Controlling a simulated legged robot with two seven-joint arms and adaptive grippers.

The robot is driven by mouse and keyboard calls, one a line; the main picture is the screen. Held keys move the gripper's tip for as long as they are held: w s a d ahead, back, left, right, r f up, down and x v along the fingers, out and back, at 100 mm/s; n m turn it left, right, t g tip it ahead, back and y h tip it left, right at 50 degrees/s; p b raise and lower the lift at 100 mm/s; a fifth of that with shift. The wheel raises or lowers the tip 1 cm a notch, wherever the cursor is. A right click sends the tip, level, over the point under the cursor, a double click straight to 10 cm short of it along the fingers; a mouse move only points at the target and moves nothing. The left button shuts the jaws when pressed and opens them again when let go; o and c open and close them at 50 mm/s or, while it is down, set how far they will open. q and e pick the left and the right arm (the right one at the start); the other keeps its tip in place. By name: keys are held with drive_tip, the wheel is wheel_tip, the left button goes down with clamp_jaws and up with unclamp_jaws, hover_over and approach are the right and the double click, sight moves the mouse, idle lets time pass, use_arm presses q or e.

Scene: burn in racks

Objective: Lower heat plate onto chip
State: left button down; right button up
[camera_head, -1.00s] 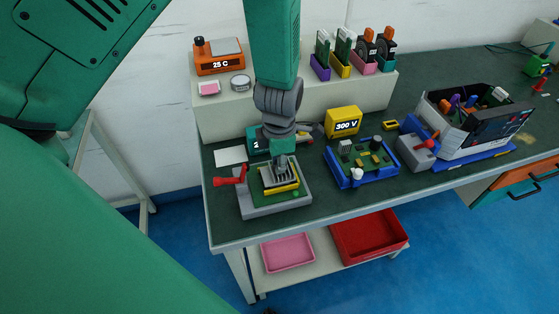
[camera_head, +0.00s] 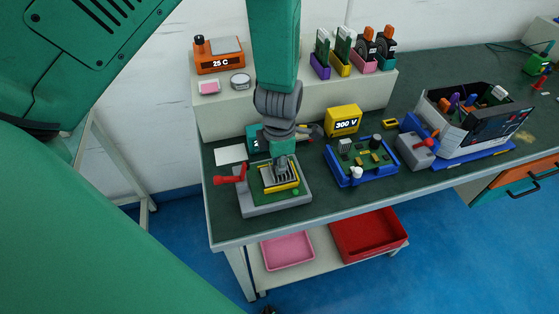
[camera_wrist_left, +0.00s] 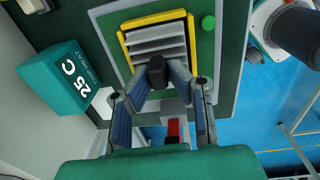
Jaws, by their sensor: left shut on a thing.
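The heat plate (camera_wrist_left: 160,41) is a grey finned block inside a yellow frame (camera_wrist_left: 123,45). The frame sits on a green board on a grey fixture (camera_head: 250,211) at the front left of the bench. My left gripper (camera_head: 280,172) points down over the plate. In the wrist view the left gripper (camera_wrist_left: 158,78) is shut on the dark knob (camera_wrist_left: 157,70) at the plate. The plate appears within the frame, but I cannot tell whether it touches what is below. The chip is hidden. My right gripper is not in view.
A red lever (camera_head: 231,177) is at the fixture's left side. A teal chip-heat display (camera_wrist_left: 68,82) reads 25 C. A blue tray with a circuit board (camera_head: 362,163) and a yellow 300 V meter (camera_head: 343,121) stand to the right. A shelf (camera_head: 300,108) is behind.

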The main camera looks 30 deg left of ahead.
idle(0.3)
use_arm(q)
drive_tip(key=c, duration=1.4)
unclamp_jaws()
drive_tip(key=shift+r, duration=0.4)
drive_tip(key=r, duration=1.1)
drive_tip(key=shift+s+d, duration=0.15)
drive_tip(key=shift+d, duration=0.1)
